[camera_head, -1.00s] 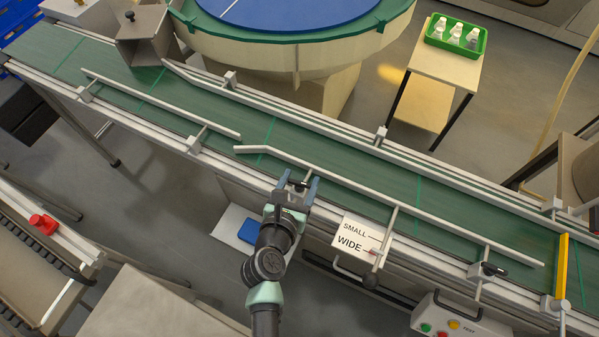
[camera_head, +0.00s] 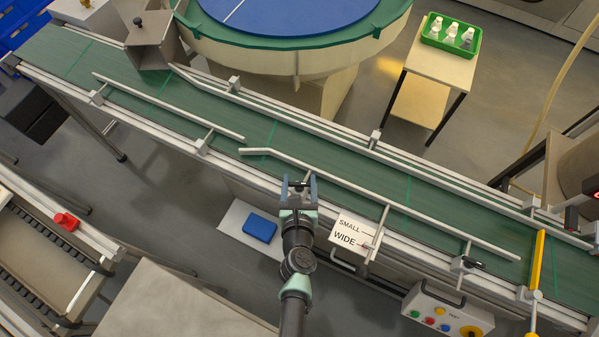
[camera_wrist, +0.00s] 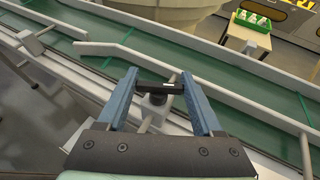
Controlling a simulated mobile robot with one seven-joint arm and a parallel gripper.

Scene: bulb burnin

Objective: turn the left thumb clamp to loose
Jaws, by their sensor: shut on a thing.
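The left thumb clamp (camera_wrist: 158,88) has a black bar handle on a grey block at the near rail of the conveyor. In the wrist view the bar lies crosswise between the two blue fingers of my gripper (camera_wrist: 166,84), its ends against them. In the head view my gripper (camera_head: 299,183) is at the conveyor's near edge, shut on this clamp, and the fingers partly hide it. A second, similar thumb clamp (camera_head: 472,263) with a black handle sits farther right on the same rail, apart from my gripper.
The guide rail (camera_head: 380,200) runs above the green belt (camera_head: 420,199) just beyond my gripper. A SMALL/WIDE sign (camera_head: 351,231) stands close to its right. A button box (camera_head: 447,312) is at the lower right. A blue object (camera_head: 260,228) lies on a pale surface below left.

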